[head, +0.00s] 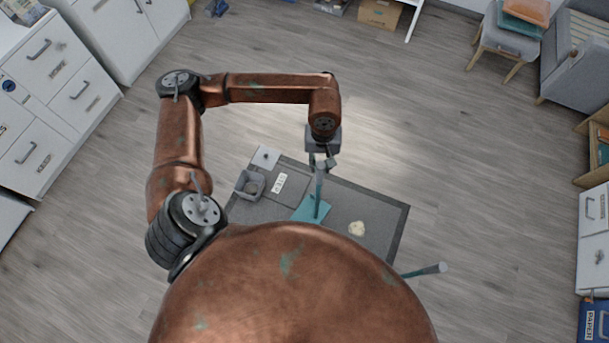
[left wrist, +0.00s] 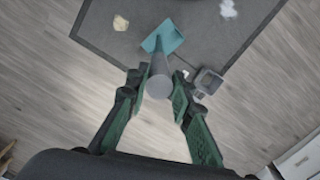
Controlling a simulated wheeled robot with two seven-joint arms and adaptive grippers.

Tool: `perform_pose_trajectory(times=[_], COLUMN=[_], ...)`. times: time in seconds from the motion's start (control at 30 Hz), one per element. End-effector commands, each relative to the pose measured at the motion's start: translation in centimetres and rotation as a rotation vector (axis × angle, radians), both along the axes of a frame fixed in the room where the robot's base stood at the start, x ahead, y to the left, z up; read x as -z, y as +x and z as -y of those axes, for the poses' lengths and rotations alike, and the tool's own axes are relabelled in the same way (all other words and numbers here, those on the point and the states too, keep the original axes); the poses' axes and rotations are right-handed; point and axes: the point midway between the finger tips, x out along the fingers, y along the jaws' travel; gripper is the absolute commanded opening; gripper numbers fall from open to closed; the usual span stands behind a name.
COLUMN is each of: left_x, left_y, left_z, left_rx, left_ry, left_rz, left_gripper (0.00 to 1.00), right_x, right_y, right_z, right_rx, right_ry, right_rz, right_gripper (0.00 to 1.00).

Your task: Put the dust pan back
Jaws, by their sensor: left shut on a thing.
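The teal dust pan (head: 311,210) shows near the middle of the head view, over the dark grey mat, with its grey handle pointing up. My left gripper (head: 322,161) is at the top of that handle. In the left wrist view the dust pan (left wrist: 164,38) lies beyond the fingers, and its grey handle (left wrist: 158,78) is between the fingertips of my left gripper (left wrist: 160,84), which is shut on it. I cannot tell whether the pan touches the mat. My right gripper is not in view.
The grey mat (head: 385,212) bears a crumpled pale lump (head: 357,229). A small grey bin (head: 250,185) stands at its left edge. Another grey-and-teal handle (head: 425,271) sticks out at the lower right. White drawers (head: 55,85) line the left; wooden floor (head: 430,130) is clear.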

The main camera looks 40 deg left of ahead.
Motion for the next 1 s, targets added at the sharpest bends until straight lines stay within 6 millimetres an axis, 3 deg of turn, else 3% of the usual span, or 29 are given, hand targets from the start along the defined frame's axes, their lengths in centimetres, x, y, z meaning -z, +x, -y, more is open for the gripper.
perform_pose_trajectory(times=[0.03, 0.1, 0.3, 0.47, 0.67, 1.0], left_x=[-1.4, -1.6, -1.7, -1.2, 0.2, 3.5], left_y=[-0.8, -1.6, -3.2, -3.1, -0.5, 5.5], left_z=[-0.1, -0.1, -0.2, -0.4, -1.5, -3.8], left_rx=[-0.039, -0.090, -0.187, -0.214, -0.218, -0.216], left_ry=[-0.001, -0.002, -0.005, -0.004, -0.004, -0.006], left_rz=[0.001, -0.003, -0.011, -0.014, -0.016, -0.017], left_gripper=[0.00, 0.00, 0.00, 0.00, 0.00, 0.00], right_x=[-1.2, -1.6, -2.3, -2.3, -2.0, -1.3], right_y=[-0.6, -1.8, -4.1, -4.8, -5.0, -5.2], right_z=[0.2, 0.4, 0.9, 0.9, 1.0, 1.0], right_rx=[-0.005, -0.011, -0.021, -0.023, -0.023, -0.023], right_ry=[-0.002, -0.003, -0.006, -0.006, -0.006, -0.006], right_rz=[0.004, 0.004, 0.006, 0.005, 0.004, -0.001], right_gripper=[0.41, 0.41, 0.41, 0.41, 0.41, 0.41])
